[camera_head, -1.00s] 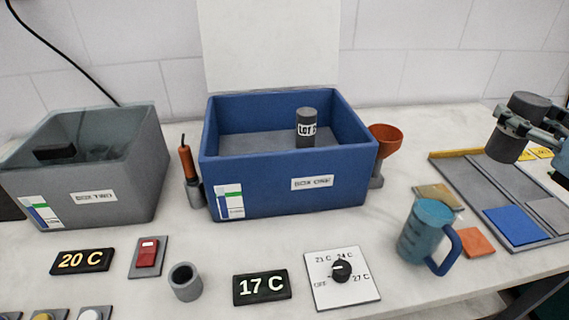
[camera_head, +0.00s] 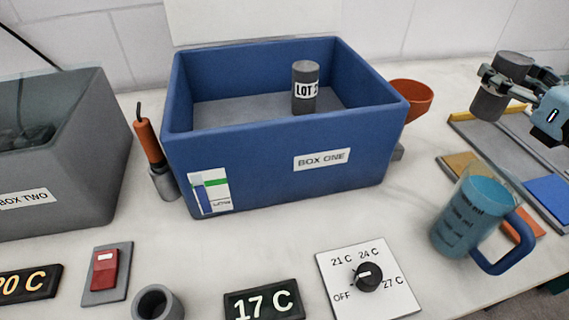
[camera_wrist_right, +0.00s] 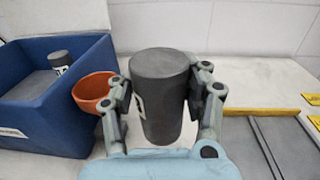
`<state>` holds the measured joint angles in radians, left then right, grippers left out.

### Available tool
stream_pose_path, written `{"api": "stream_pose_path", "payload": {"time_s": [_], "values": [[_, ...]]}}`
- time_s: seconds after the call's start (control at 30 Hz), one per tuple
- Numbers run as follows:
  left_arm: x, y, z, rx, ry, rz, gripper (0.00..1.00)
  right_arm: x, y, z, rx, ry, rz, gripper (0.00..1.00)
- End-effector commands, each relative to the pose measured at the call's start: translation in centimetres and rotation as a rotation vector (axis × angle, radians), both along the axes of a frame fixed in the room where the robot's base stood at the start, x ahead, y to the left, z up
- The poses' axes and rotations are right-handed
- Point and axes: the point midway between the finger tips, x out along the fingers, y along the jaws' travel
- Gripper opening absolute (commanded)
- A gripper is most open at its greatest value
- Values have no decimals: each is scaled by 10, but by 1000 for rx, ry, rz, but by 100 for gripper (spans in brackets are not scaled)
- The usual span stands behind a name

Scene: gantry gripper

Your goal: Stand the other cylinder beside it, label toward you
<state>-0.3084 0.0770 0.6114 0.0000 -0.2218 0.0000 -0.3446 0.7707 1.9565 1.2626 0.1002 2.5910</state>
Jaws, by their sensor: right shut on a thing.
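A dark grey cylinder with a white "LOT" label (camera_head: 306,88) stands upright inside the blue box one (camera_head: 250,155), its label facing me. It also shows in the right wrist view (camera_wrist_right: 60,60), at the left. My right gripper (camera_head: 492,85) is shut on the other grey cylinder (camera_head: 488,103), above the tray at the right. In the right wrist view the held cylinder (camera_wrist_right: 160,95) is upright between the fingers, and a sliver of its white label shows at its left side. My left gripper is not in view.
An orange funnel (camera_head: 412,97) stands at the box's right side, between it and the held cylinder. A blue jug (camera_head: 468,215) stands in front of the tray. Grey box two (camera_head: 60,165) is at left. Free floor (camera_head: 240,108) shows beside the standing cylinder.

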Motion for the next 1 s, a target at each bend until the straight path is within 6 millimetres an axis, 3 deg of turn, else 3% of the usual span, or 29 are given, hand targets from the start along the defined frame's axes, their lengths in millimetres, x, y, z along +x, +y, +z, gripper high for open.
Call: {"api": "stream_pose_path", "payload": {"time_s": [0.1,0.43,0.8,1.0], "values": [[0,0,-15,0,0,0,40,0,0,-16,1,2,0,0],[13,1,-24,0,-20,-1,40,9,2,-25,2,-1,-2,0],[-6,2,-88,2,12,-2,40,88,26,-80,5,1,-1,0],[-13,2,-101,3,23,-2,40,110,33,-89,1,1,-1,0]]}}
